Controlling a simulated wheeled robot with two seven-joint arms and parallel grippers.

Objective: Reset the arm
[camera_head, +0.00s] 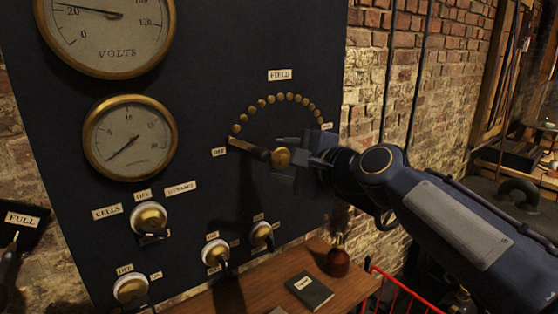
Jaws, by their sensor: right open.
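The field rheostat's brass arm (248,147) is on the dark panel, below an arc of brass studs (270,100). I cannot tell whether the fingers touch the hub or panel. My left gripper is out of view.
A volts gauge (105,30) and smaller gauge (130,138) are at left. Several switches, including the cells switch (149,217), sit below. A wooden shelf (245,292) holds a dark book (309,290) and brown bottle (338,262). A brick wall (440,70) stands behind.

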